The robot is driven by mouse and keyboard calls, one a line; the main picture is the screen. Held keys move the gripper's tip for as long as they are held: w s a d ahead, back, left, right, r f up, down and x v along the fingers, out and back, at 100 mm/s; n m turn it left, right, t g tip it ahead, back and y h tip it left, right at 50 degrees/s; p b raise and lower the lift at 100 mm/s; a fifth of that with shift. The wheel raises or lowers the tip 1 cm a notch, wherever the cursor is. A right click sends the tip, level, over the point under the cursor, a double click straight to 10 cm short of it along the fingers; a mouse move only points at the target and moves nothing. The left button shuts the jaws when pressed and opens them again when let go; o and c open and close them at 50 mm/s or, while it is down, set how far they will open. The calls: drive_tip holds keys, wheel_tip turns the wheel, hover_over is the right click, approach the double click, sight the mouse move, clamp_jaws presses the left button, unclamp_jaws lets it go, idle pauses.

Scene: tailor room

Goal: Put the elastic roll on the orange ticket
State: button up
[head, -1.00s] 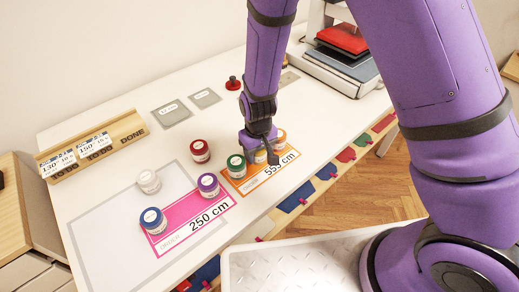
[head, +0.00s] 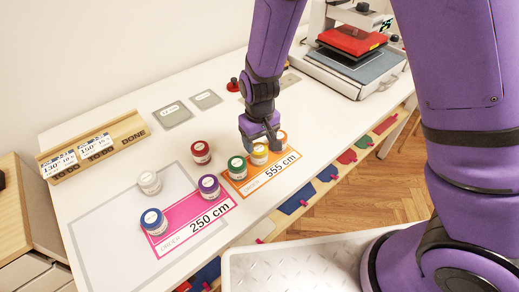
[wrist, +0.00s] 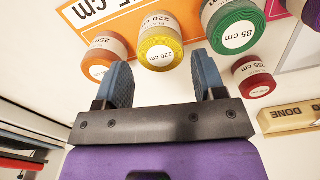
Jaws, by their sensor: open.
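The orange ticket (head: 270,177), marked 555 cm, lies on the white table. A green elastic roll (head: 237,168), a yellow roll (head: 260,153) and an orange roll (head: 281,139) stand upright along its far edge. In the wrist view, the yellow roll (wrist: 160,42) reads 220 cm, the orange roll (wrist: 104,55) 250 cm and the green roll (wrist: 233,27) 85 cm. My gripper (head: 262,145) is open and empty, just behind the yellow roll. In the wrist view, the fingertips (wrist: 163,72) point towards the yellow roll, apart from it.
A red roll (head: 200,152) and a white roll (head: 149,182) stand to the left. A purple roll (head: 209,187) and a blue roll (head: 153,221) stand on the pink 250 cm ticket (head: 190,225). A wooden rack (head: 95,150) and a heat press (head: 350,60) stand further back.

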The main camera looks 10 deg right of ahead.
sight(260, 148)
wheel_tip(260, 148, up, 6)
drive_tip(key=shift+r, duration=0.1)
drive_tip(key=s+d+r+m+t+y, duration=0.1)
drive_tip(key=s+d+r, duration=0.1)
drive_tip(key=d+r, duration=0.6)
drive_tip(key=s+d+r+m+t+y, duration=0.1)
drive_tip(key=s+d+r, duration=0.1)
drive_tip(key=d+r, duration=0.65)
drive_tip(key=s+d+r+m+t+h, duration=0.1)
drive_tip(key=s+d+r, duration=0.3)
drive_tip(key=s, duration=0.3)
drive_tip(key=s+d+r+m+t+h, duration=0.1)
drive_tip(key=s+d+r+m+t, duration=0.1)
drive_tip(key=s+d+r, duration=0.2)
drive_tip(key=shift+s+r, duration=1.6)
drive_tip(key=shift+s, duration=0.1)
